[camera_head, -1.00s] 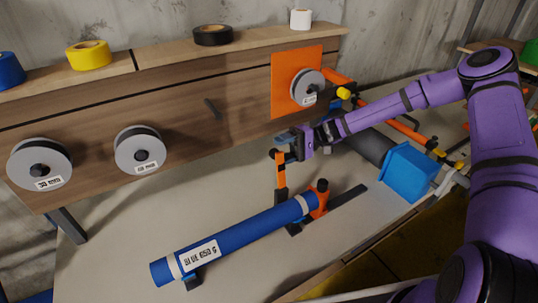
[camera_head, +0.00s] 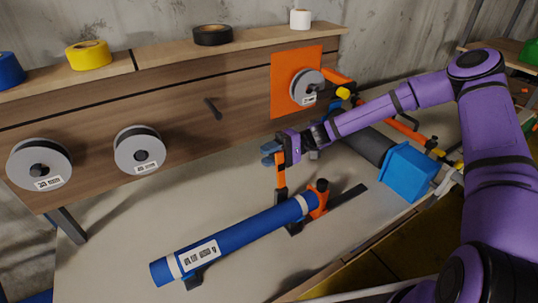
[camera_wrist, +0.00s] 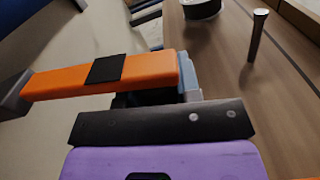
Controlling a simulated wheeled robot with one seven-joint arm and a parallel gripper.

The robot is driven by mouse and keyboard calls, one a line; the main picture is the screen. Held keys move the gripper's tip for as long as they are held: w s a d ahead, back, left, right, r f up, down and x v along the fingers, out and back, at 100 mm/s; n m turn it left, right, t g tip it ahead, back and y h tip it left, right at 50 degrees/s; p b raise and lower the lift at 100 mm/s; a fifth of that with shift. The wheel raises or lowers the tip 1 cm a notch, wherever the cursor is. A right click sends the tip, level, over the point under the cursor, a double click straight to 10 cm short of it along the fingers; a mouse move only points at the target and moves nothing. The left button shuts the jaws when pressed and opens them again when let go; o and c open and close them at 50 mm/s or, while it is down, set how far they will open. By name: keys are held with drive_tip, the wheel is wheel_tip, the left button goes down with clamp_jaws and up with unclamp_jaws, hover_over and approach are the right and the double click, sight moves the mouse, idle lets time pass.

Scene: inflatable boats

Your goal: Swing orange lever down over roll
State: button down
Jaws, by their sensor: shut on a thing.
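The orange lever (camera_head: 281,180) stands upright beside the roll, with a black band around it. The blue roll (camera_head: 235,236) lies slanting on the bench, with a white label and pale bands. Its right end meets an orange clamp piece (camera_head: 319,198). My gripper (camera_head: 271,153) is shut on the lever's top end. In the wrist view, the lever (camera_wrist: 135,72) runs from the left to my gripper (camera_wrist: 188,80), whose blue-grey fingertip shows just past the lever's end. The other finger is mostly hidden there.
A wooden panel (camera_head: 185,120) with grey-flanged reels (camera_head: 139,149) and a dark peg (camera_head: 212,108) stands behind the lever. A blue block (camera_head: 408,171) on a dark roller lies to the right. The bench left of the roll is clear.

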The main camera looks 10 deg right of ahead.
sight(281, 164)
drive_tip(key=shift+s, duration=0.1)
drive_tip(key=s+n, duration=0.1)
drive_tip(key=s+d+r+n, duration=0.1)
drive_tip(key=n, duration=0.1)
drive_tip(key=shift+s, duration=0.15)
drive_tip(key=s+n, duration=0.1)
drive_tip(key=n, duration=0.1)
drive_tip(key=s+d+n, duration=0.1)
drive_tip(key=s+n, duration=0.1)
drive_tip(key=shift+d, duration=0.2)
drive_tip(key=s+n, duration=0.1)
drive_tip(key=n, duration=0.1)
drive_tip(key=s+d+f+n, duration=0.1)
drive_tip(key=n, duration=0.1)
drive_tip(key=s+n, duration=0.1)
drive_tip(key=s, duration=0.1)
drive_tip(key=shift+s+d+f+n, duration=0.1)
drive_tip(key=shift+d+f+n, duration=0.25)
drive_tip(key=shift+f+n, duration=0.05)
drive_tip(key=shift+s+d+f+n, duration=0.3)
drive_tip(key=shift+s+f+n, duration=0.45)
drive_tip(key=shift+n, duration=0.55)
